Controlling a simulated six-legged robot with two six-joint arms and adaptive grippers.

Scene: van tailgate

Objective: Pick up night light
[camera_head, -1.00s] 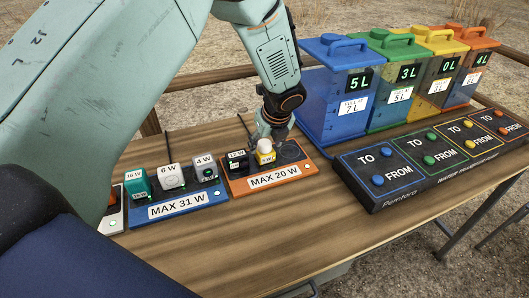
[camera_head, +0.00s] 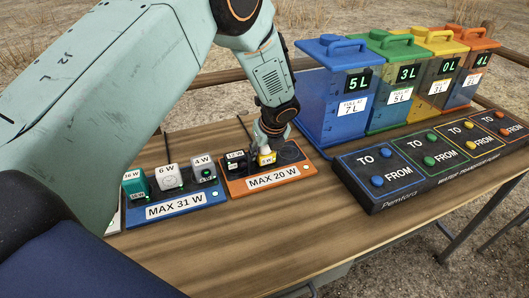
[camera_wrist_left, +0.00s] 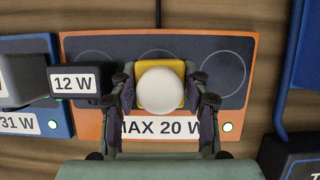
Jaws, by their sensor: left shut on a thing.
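The night light (camera_head: 266,157) has a yellow base and a white domed top. It is at the middle spot of the orange board (camera_head: 235,190) marked MAX 20 W. In the left wrist view the night light (camera_wrist_left: 160,90) sits between my left fingers, its white dome facing the camera. My left gripper (camera_wrist_left: 161,98) is shut on it, one finger at each side. In the head view my left gripper (camera_head: 270,146) comes down onto it from above. I cannot tell whether its base touches the board. My right gripper is not in view.
A dark 12 W block (camera_head: 236,160) stands close to the left of the night light. The blue MAX 31 W board (camera_head: 140,218) holds several devices. Coloured tanks (camera_head: 333,85) and a black button panel (camera_head: 385,195) stand to the right. The front of the table (camera_head: 230,240) is clear.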

